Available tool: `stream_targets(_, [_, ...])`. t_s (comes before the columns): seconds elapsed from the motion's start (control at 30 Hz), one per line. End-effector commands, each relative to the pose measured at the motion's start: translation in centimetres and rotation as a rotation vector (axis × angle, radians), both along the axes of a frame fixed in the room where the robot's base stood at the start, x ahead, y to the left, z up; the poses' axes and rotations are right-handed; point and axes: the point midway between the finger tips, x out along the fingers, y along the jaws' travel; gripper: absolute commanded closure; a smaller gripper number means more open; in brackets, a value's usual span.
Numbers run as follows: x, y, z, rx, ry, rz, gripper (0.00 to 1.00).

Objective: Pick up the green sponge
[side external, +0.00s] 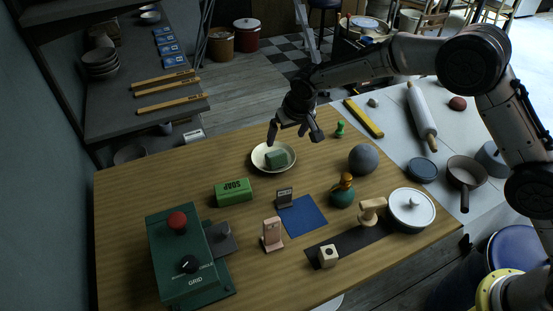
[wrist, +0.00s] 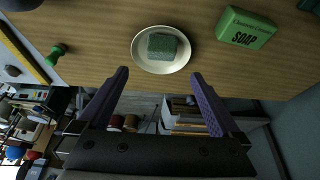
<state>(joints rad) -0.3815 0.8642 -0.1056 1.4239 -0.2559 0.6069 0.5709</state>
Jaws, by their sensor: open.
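The green sponge (side external: 276,158) is a small dark green block lying on a pale round dish (side external: 257,164) on the wooden table. In the wrist view the sponge (wrist: 162,46) sits in the middle of the dish (wrist: 143,57), ahead of my fingertips. My gripper (side external: 293,136) is open and empty, above the table by the far edge of the dish. In the wrist view its two purple fingers (wrist: 159,74) are spread wide, with the dish just beyond the tips. Nothing hides the sponge.
A green soap box (side external: 233,191) stands left of the dish. A grey ball (side external: 362,159) and a small green pawn-like piece (side external: 340,129) are to the right. A blue mat (side external: 303,216) and a green control box (side external: 182,255) lie nearer. Bare wood surrounds the dish.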

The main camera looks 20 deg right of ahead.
Motion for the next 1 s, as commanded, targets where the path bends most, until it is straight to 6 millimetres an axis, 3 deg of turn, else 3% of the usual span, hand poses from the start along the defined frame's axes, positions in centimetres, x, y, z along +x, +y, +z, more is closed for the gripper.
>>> stream_targets(0.4, [2.5, 0.3, -6.3, -0.001, 0.003, 0.005, 0.0])
stream_targets(0.77, [3.7, 0.3, -8.6, 0.0, 0.002, 0.005, 0.0])
stream_targets(1.0, [5.3, 0.3, -11.1, -0.001, 0.002, 0.005, 0.0])
